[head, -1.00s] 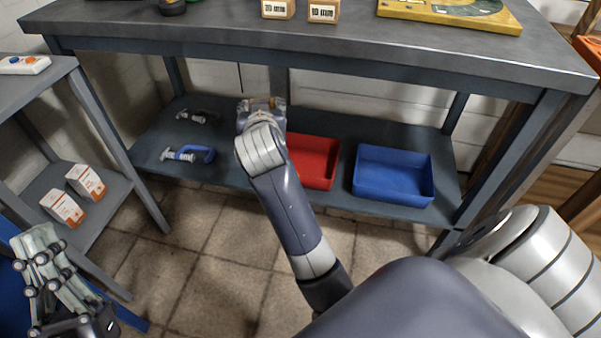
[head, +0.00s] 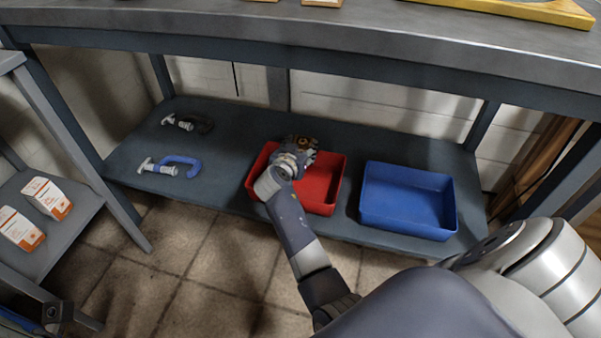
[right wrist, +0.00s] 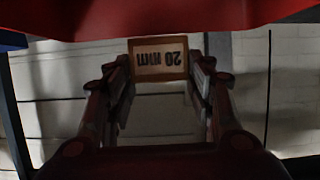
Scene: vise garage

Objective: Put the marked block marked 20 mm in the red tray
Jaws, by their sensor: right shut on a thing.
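The block marked 20 mm (right wrist: 158,59) is between the fingertips of my right gripper (right wrist: 160,75) in the right wrist view, its label upside down. My right gripper (head: 300,147) is shut on it and is over the back part of the red tray (head: 322,193) in the head view. The arm and gripper hide part of the tray and most of the block there. The red tray also fills the top of the right wrist view (right wrist: 130,18). Only a small dark part of my left gripper (head: 52,312) shows at the lower left; its fingers are not clear.
A blue tray (head: 408,205) stands right of the red tray on the lower shelf (head: 230,130). The bench top (head: 400,35) overhangs the shelf. Orange-white boxes (head: 47,197) stand on a side shelf.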

